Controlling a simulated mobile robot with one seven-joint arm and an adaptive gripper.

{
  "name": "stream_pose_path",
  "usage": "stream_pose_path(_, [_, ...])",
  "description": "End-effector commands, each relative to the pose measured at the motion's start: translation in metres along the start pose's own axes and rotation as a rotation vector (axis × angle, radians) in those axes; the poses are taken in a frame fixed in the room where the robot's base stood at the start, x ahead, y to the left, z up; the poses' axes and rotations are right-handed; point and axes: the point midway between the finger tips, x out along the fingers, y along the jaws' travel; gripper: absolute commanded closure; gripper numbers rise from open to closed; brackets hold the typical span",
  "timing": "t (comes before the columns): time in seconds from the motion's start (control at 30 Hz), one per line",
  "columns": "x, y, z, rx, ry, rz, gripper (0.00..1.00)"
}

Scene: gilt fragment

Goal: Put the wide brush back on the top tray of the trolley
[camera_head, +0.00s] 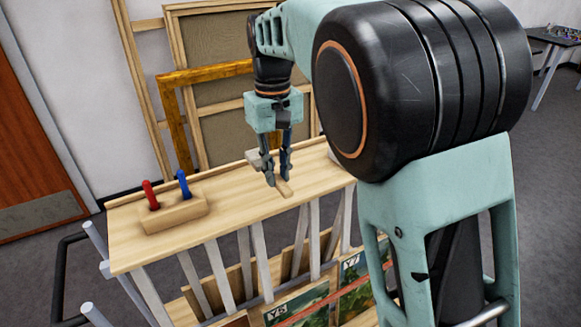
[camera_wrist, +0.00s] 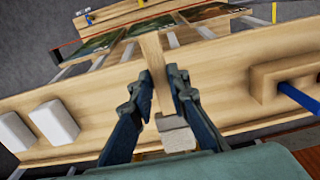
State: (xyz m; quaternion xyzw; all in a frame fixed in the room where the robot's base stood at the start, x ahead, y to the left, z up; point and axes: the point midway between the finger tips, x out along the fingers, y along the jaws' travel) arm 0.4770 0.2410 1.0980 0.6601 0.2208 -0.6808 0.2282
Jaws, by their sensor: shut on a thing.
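The wide brush has a flat pale wooden handle (camera_head: 285,189) and a pale, broad head (camera_wrist: 175,134). My gripper (camera_head: 277,181) points down over the trolley's wooden top tray (camera_head: 235,204), with its fingers on both sides of the brush. In the wrist view my gripper (camera_wrist: 161,76) is shut on the brush, whose handle (camera_wrist: 153,55) extends forward past the fingertips toward the tray's edge. The brush is over the tray and close to its surface; I cannot tell whether it touches. The fingers partly hide the brush.
A wooden block (camera_head: 175,214) holding a red and a blue tool stands at the tray's left end. Two white blocks (camera_wrist: 54,121) lie on the tray in the wrist view. Picture frames (camera_head: 177,115) lean behind. Paintings (camera_head: 296,304) stand in the slots below.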

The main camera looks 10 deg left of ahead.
Motion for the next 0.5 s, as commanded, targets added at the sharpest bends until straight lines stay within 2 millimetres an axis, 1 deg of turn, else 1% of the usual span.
stream_pose_path(0.03, [0.008,0.005,-0.004,0.003,-0.002,0.001,1.00])
stream_pose_path(0.1, [0.014,0.010,-0.007,0.001,-0.001,0.001,1.00])
stream_pose_path(0.37, [0.029,0.020,-0.015,0.002,-0.001,0.000,1.00])
stream_pose_path(0.5, [0.051,0.020,-0.016,-0.001,-0.001,0.000,1.00])
